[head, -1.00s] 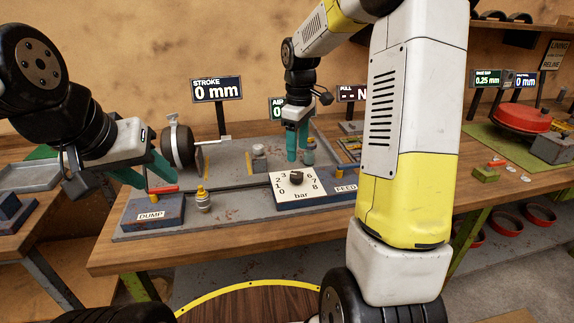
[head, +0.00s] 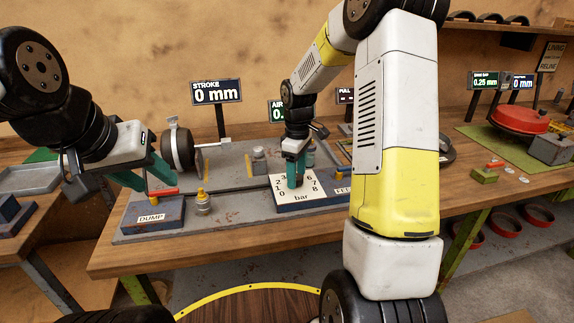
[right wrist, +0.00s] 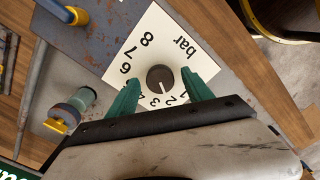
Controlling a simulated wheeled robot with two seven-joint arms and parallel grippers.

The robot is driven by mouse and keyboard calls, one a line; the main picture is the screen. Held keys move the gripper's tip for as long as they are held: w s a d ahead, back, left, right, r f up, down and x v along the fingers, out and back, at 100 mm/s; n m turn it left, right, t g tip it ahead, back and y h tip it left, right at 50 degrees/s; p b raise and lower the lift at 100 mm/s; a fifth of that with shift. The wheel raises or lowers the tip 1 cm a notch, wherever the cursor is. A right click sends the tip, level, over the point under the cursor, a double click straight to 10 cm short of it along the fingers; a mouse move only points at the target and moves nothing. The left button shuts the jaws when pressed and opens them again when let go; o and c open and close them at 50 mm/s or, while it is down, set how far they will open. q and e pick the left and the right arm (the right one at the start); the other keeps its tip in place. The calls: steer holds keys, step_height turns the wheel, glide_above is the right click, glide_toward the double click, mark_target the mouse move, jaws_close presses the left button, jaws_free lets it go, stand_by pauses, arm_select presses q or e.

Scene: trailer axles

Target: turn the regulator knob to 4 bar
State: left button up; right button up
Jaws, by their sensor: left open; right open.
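The regulator knob (right wrist: 160,77) is dark and round, on a white dial plate (right wrist: 181,58) marked in bar. In the right wrist view a pale mark on the knob faces the lower digits, around 2 and 3; its exact reading is unclear. My right gripper (right wrist: 162,83) is open, with one finger on each side of the knob, apparently not touching it. My left gripper (head: 157,184) is open above the dump block's red lever (head: 164,191).
The DUMP block (head: 152,214) and a brass-topped fitting (head: 203,202) stand left of the dial. The stroke display (head: 216,92) reads 0 mm; the air display (head: 277,112) is partly hidden. A capped fitting (right wrist: 72,110) stands close to my right gripper.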

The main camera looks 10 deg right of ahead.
jaws_close()
steer(key=m, duration=0.5)
steer(key=shift+m, duration=0.4)
steer(key=m, duration=0.5)
steer(key=shift+m, duration=0.7)
jaws_free()
